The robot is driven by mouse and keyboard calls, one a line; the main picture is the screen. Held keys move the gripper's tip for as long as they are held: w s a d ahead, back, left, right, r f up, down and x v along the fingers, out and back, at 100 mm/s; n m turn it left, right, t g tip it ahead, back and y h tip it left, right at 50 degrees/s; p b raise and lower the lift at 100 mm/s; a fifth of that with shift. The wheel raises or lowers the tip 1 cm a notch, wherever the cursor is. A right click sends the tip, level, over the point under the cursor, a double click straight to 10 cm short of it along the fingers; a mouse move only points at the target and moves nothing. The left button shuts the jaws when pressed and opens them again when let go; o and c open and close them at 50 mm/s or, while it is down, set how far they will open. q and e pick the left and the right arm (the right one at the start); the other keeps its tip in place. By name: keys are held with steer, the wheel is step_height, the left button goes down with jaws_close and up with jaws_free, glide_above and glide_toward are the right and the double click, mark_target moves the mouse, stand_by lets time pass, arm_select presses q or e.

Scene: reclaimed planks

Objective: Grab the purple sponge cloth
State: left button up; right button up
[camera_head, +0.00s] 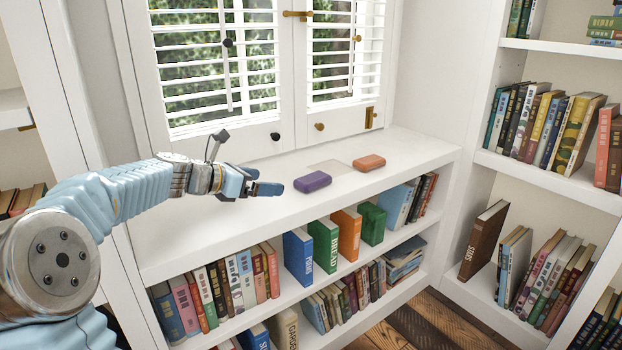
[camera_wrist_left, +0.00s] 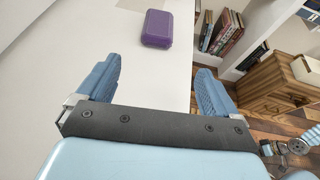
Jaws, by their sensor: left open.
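The purple sponge cloth (camera_head: 313,182) lies flat on the white top of the low bookcase in the head view, left of an orange sponge cloth (camera_head: 369,163). My left gripper (camera_head: 268,181) is just left of the purple cloth, pointing toward it, with a gap between them. In the left wrist view the purple cloth (camera_wrist_left: 157,28) lies ahead of the two blue fingers (camera_wrist_left: 155,85), which are spread wide with nothing between them. The orange cloth is not in the wrist view.
The white bookcase top (camera_head: 200,232) is mostly clear, with a thin pale flat square (camera_head: 328,166) behind the cloths. Shuttered windows (camera_head: 215,70) stand close behind. Book-filled shelves (camera_head: 545,130) rise at the right.

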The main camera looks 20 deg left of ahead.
arm_select(q)
glide_toward(298, 183)
steer(key=x, duration=0.4)
steer(key=shift+d+f, duration=0.1)
steer(key=shift+d, duration=0.3)
steer(key=x, duration=0.5)
steer(key=shift+w+a+f, duration=0.1)
steer(key=shift+w+a, duration=0.1)
steer(key=shift+w, duration=0.05)
steer(key=shift+c, duration=0.4)
steer(key=c, duration=1)
steer(key=shift+c, duration=0.2)
